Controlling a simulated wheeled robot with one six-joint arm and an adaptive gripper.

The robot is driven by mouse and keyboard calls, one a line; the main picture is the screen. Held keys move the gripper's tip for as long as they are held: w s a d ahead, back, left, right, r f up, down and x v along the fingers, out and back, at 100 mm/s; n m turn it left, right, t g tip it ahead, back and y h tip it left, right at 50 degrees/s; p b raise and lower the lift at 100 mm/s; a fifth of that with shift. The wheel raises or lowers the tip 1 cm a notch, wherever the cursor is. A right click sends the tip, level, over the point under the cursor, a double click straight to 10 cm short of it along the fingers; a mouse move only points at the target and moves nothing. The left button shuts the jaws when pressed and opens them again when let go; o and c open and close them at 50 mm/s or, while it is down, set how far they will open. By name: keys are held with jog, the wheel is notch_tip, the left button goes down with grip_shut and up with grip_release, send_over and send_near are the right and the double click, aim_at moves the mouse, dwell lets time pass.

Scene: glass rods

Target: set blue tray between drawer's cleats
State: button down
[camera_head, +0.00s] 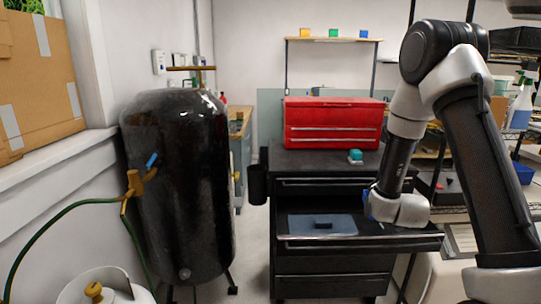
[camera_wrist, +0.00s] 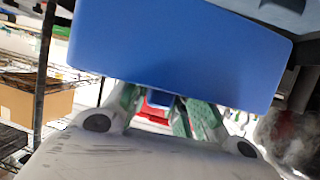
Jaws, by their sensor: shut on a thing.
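The blue tray (camera_wrist: 180,50) fills the upper part of the wrist view as a flat blue panel. My gripper (camera_wrist: 157,98) is shut on it, with its green finger pads meeting the tray's near edge; the fingertips are partly hidden behind the tray. In the head view my gripper (camera_head: 376,205) is over the right part of the open drawer (camera_head: 365,242), and only a small blue sliver of the tray (camera_head: 367,205) shows beside it. A grey-blue mat (camera_head: 295,222) with a small dark block lies in the drawer. I cannot make out the cleats clearly.
The drawer belongs to a black cabinet (camera_head: 320,263). A red toolbox (camera_head: 333,123) and a small teal object (camera_head: 355,156) stand on top. A black tank (camera_head: 180,185) stands to the left. A cardboard box (camera_wrist: 35,104) shows in the wrist view.

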jog(key=s+a+f+n+y, duration=0.15)
jog(key=a+f, duration=0.25)
jog(key=a, duration=0.4)
jog(key=shift+y, duration=0.25)
jog(key=v, duration=0.3)
jog(key=a+v, duration=0.1)
jog(key=v, duration=0.1)
jog(key=shift+w+r, duration=0.1)
jog(key=shift+r, duration=0.15)
